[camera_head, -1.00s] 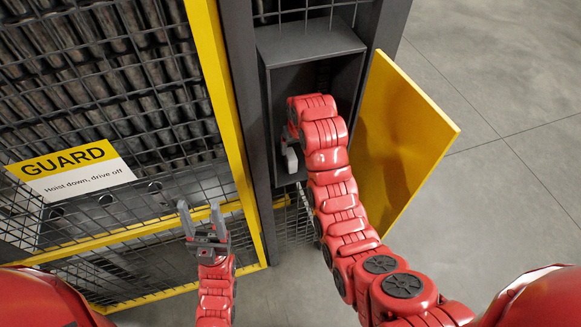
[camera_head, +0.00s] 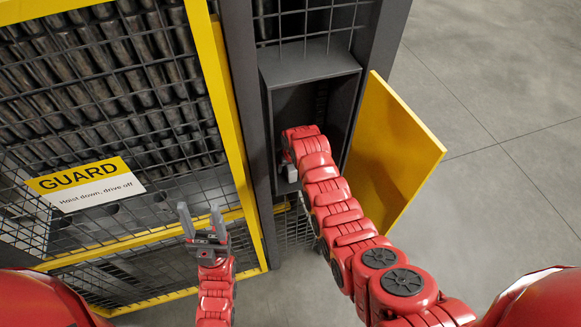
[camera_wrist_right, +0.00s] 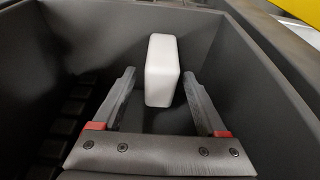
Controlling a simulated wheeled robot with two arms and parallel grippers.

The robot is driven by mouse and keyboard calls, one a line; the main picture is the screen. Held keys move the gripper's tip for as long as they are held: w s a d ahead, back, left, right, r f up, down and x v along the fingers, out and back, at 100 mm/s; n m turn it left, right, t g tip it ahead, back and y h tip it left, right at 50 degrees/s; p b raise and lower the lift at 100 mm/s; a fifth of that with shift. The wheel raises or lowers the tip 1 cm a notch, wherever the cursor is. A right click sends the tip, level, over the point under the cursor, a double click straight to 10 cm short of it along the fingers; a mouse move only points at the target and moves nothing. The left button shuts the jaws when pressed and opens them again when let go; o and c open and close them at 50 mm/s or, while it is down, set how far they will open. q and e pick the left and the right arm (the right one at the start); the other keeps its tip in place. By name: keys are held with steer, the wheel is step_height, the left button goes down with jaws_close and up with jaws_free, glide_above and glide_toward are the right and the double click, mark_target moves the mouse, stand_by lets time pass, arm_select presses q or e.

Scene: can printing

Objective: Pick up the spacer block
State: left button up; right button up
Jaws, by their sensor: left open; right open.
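The spacer block is a white, round-edged block (camera_wrist_right: 163,55) inside a dark grey open box or compartment in the right wrist view. A small white part of it (camera_head: 292,174) shows in the head view at the compartment's lower left. My right gripper (camera_wrist_right: 159,73) is open, its two fingers on either side of the block with a gap to each. How deep the block sits between them is hard to tell. In the head view my red right arm hides most of that gripper. My left gripper (camera_head: 202,220) is open and empty in front of the mesh guard.
The grey compartment (camera_head: 312,64) has close walls around my right gripper. Its yellow door (camera_head: 394,150) stands open to the right. A yellow-framed mesh guard with a GUARD sign (camera_head: 85,185) is at the left. Grey floor at the right is clear.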

steer(key=shift+x, duration=0.8)
jaws_close()
